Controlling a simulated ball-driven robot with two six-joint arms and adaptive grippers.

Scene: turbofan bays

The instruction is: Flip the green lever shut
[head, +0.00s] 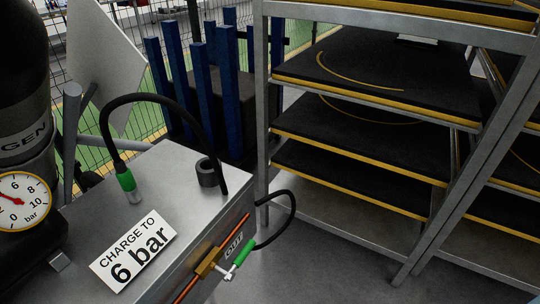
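The green lever (243,251) is on the front side of a grey metal box (190,190) in the head view. It is a short green grip on a small silver arm, fixed to a brass valve (207,264) on a thin copper-coloured pipe. The grip points up and to the right, roughly along the pipe's slant in the picture. An "OUT" label (234,245) sits just behind it. Neither of my grippers is in view, and nothing touches the lever.
A black hose (293,207) loops beside the lever. Another hose, with a green-sleeved fitting (126,180), arches over the box top, which bears a "CHARGE TO 6 bar" sign (133,250). A gauge (22,200) stands left; a shelf rack (370,130) stands right. Floor shows between.

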